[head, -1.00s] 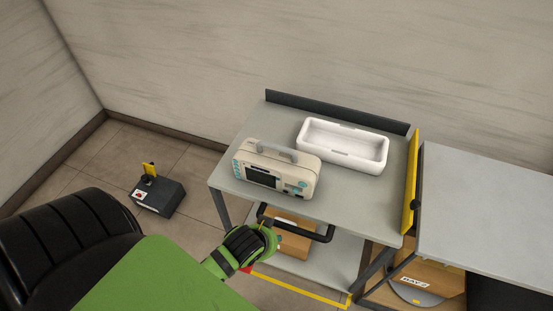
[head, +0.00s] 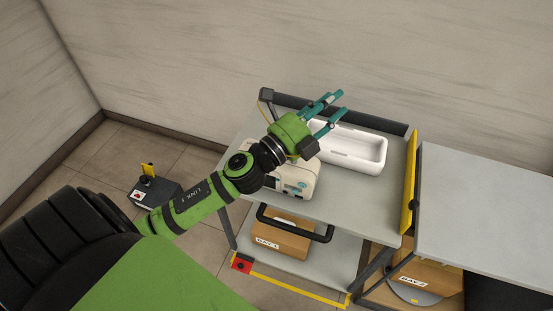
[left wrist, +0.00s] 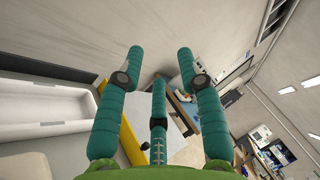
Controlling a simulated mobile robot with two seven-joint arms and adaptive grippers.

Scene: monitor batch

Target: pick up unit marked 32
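A beige monitor unit (head: 301,180) stands on the top shelf of a grey cart (head: 345,190). No number 32 is readable on it, and my left arm hides much of its top and left side. My left gripper (head: 340,105) is above the cart, beyond the unit and near the white tray, with its teal fingers spread and empty. In the left wrist view the fingers (left wrist: 160,54) are apart with nothing between them. A pale beige surface (left wrist: 22,166), perhaps the unit, shows at the lower left there. My right gripper is not in view.
An empty white tray (head: 358,160) lies behind the unit. The cart has a dark back rail (head: 385,122), a yellow side panel (head: 411,185) and a black front handle (head: 295,228). Cardboard boxes (head: 281,240) sit below. A bare grey table (head: 490,215) stands at right.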

